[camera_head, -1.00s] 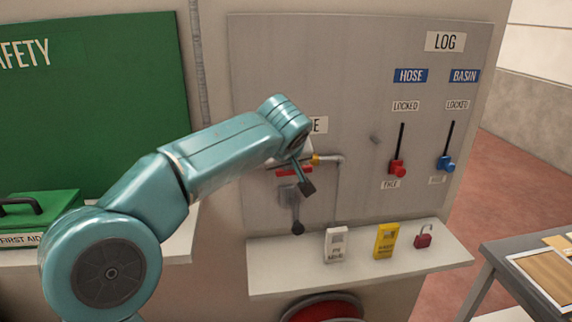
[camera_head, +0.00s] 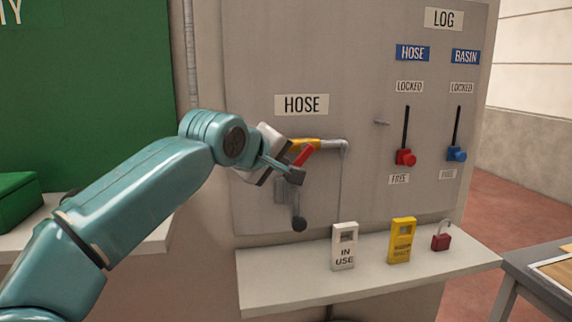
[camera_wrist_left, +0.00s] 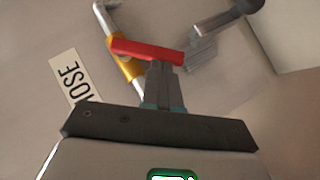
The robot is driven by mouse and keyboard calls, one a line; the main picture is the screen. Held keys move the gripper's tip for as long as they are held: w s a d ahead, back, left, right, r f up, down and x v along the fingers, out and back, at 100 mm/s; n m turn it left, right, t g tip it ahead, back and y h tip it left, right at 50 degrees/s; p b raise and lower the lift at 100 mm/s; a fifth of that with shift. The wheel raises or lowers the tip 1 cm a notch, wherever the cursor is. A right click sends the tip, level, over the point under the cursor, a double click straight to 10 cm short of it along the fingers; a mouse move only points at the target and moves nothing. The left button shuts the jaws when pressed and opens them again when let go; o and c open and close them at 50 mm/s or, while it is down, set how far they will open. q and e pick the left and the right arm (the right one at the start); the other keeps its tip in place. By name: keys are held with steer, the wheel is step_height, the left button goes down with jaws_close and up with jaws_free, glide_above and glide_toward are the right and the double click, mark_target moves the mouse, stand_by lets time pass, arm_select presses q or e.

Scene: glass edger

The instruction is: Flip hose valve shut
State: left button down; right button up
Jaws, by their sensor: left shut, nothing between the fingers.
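The hose valve has a yellow body (camera_head: 306,143) on a grey pipe under the HOSE sign, and a red lever (camera_head: 305,155). The lever slants up to the right in the head view. In the left wrist view the red lever (camera_wrist_left: 148,50) crosses the yellow body (camera_wrist_left: 131,69). My left gripper (camera_head: 296,176) is shut and empty, just below the lever. Its fingertips (camera_wrist_left: 163,68) meet the lever's edge in the wrist view; I cannot tell whether they touch it. The gripper hides part of the valve. My right gripper is out of view.
A grey arm with a black knob (camera_head: 299,224) hangs below the valve. A shelf (camera_head: 285,286) holds a white IN USE tag (camera_head: 344,247), a yellow tag (camera_head: 401,241) and a red padlock (camera_head: 441,242). Red (camera_head: 405,157) and blue (camera_head: 457,154) slide handles are to the right.

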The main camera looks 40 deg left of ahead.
arm_select(q)
steer(key=f+n+t+b, duration=0.1)
steer(key=b, duration=0.2)
steer(key=w+d+f+n+t+b, duration=0.1)
steer(key=t+b, duration=0.1)
steer(key=b, duration=0.1)
steer(key=f+n+t+h+b, duration=0.1)
steer(key=b, duration=0.2)
steer(key=shift+w+d+f+n+t, duration=0.2)
steer(key=shift+w+f+n+t, duration=0.1)
steer(key=shift+w+t, duration=0.1)
steer(key=shift+b, duration=0.3)
